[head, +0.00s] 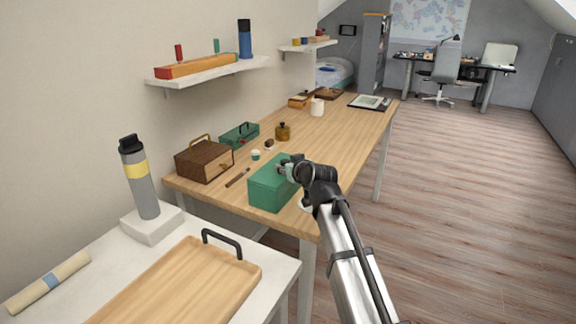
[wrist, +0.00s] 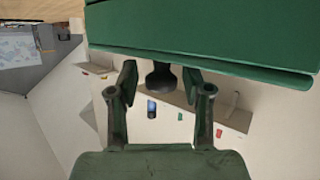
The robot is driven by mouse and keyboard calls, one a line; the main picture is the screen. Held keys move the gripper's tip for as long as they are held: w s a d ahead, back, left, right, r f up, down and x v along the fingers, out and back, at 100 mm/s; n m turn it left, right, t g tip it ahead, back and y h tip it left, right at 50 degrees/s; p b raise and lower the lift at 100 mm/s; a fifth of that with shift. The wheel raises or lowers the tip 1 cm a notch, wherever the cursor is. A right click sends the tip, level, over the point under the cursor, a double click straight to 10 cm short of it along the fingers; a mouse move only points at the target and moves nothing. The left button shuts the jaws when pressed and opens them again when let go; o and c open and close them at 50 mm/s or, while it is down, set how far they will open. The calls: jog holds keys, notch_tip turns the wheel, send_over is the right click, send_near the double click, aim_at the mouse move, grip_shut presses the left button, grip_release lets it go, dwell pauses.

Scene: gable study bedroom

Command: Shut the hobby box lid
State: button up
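A green box (head: 268,190), which I take for the hobby box, stands on the near end of the wooden desk. My gripper (head: 285,169) is at its upper right side and hides part of it. In the wrist view a broad green panel of the box (wrist: 200,35) with a straight rim fills the top. My gripper (wrist: 160,80) is open there, with one finger on each side of a dark knob (wrist: 161,76) near that rim. Gaps show between the knob and both fingers. I cannot tell how far the lid stands open.
On the desk (head: 345,125) are a brown wooden box (head: 204,160), a smaller green box (head: 239,134), an amber jar (head: 283,132) and a white mug (head: 317,107). A white table (head: 190,222) with a wooden tray (head: 180,285) and a grey flask (head: 140,180) stands in front.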

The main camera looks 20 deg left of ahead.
jog(key=shift+r, duration=0.15)
jog(key=shift+s+d+r, duration=0.1)
jog(key=shift+s, duration=0.1)
jog(key=v, duration=1.1)
jog(key=shift+d, duration=0.2)
jog(key=shift+s, duration=0.15)
